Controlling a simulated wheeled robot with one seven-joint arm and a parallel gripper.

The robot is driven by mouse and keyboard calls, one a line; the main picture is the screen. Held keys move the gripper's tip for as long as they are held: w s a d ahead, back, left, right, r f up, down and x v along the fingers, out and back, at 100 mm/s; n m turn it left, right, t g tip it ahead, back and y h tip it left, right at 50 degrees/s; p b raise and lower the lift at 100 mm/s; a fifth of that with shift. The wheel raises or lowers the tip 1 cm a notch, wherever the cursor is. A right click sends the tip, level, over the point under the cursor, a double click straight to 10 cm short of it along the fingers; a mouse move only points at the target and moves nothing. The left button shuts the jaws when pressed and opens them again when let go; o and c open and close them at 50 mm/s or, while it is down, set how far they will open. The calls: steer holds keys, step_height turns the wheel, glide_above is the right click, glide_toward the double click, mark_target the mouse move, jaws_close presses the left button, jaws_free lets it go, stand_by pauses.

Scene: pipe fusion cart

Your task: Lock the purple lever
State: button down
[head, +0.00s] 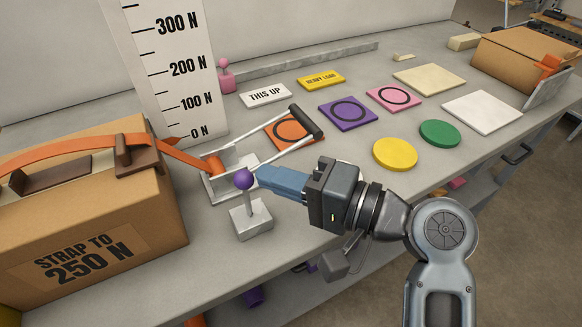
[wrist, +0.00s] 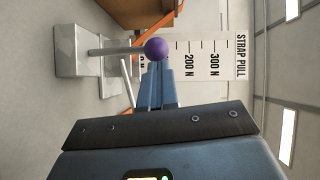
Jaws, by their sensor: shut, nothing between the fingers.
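The purple lever is a purple ball knob (head: 244,180) on a short post, set in a grey metal block (head: 251,220) on the bench. The post looks close to upright in the head view. My gripper (head: 262,180) is shut and empty, its blue fingertips pointing left right beside the knob. In the wrist view the purple knob (wrist: 157,49) sits just past the shut fingertips (wrist: 156,66), and the grey block (wrist: 80,50) lies to the left. I cannot tell whether the fingertips touch the knob.
A ratchet frame with a dark handle (head: 306,122) and orange strap (head: 180,152) stands just behind the lever. A cardboard box (head: 90,225) is at left, a force scale board (head: 165,65) behind. Yellow (head: 395,154) and green (head: 440,133) discs lie at right.

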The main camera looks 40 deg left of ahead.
steer(key=shift+s+a+r+n+h+p, duration=0.3)
steer(key=shift+s+r+n+h+p, duration=0.25)
steer(key=shift+s+n, duration=0.2)
steer(key=shift+s+a+f+n+t+h+p, duration=0.1)
steer(key=shift+s+a+n+t+h+p, duration=0.2)
steer(key=shift+s, duration=0.2)
steer(key=shift+s+a+n+t+h+p, duration=0.1)
steer(key=shift+s+a+n+h+p, duration=0.1)
steer(key=shift+s+p, duration=0.25)
steer(key=shift+s+a+f+n+t+h+p, duration=0.1)
steer(key=shift+s+a+n+t+h+p, duration=0.15)
steer(key=shift+s, duration=0.45)
